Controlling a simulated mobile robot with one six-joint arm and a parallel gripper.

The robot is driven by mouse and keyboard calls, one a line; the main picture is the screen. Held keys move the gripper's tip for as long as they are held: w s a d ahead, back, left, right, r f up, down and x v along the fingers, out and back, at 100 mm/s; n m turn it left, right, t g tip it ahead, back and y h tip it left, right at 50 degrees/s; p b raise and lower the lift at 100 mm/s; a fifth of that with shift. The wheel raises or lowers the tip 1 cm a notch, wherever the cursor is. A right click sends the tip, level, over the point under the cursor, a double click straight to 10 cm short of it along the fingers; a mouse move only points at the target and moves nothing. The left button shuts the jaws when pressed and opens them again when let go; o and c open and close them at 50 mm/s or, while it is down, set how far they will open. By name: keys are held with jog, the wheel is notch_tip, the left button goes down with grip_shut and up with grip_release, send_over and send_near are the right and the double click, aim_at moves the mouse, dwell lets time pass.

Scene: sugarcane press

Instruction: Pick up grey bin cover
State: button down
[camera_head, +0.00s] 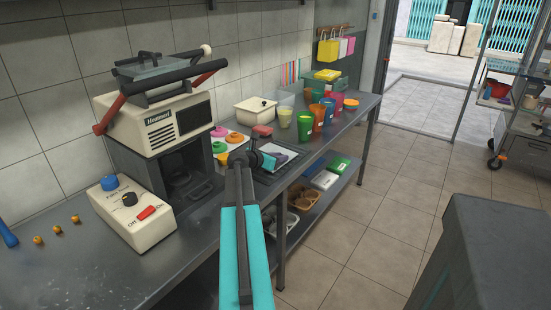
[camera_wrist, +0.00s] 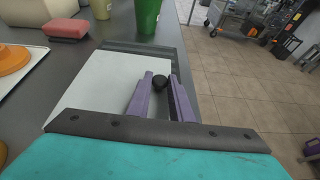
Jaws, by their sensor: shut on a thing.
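The grey bin cover (camera_wrist: 105,88) appears to be the flat, pale grey panel with a dark border in the wrist view. It also shows in the head view (camera_head: 293,149), partly hidden by my gripper. My gripper (camera_wrist: 160,84) has its purple fingers on either side of a small black knob, shut on it. In the head view my gripper (camera_head: 272,160) is over the panel on the metal counter. I cannot tell whether the cover lies flat in its frame or is slightly raised.
Several coloured cups, including a green one (camera_head: 305,126), stand just beyond the panel. A red sponge (camera_head: 262,130) and coloured round lids (camera_head: 219,145) are near its left. The cream press machine (camera_head: 160,125) stands left on the counter (camera_head: 120,268).

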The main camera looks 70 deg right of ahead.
jog(key=shift+r, duration=0.1)
jog(key=shift+r, duration=1.75)
jog(key=s+a+b, duration=0.2)
jog(key=s+a, duration=0.5)
jog(key=a, duration=0.4)
jog(key=shift+a+r+b, duration=0.2)
jog(key=shift+r+b, duration=0.15)
jog(key=b, duration=0.5)
jog(key=shift+s+a, duration=0.15)
jog(key=shift+s, duration=0.05)
jog(key=b, duration=0.3)
jog(key=a+b, duration=0.1)
jog(key=b, duration=0.2)
jog(key=shift+s+r, duration=0.1)
jog(key=shift+s, duration=0.2)
jog(key=shift+s+a+r+b, duration=0.2)
jog(key=shift+a+b, duration=0.3)
jog(key=shift+b, duration=1.15)
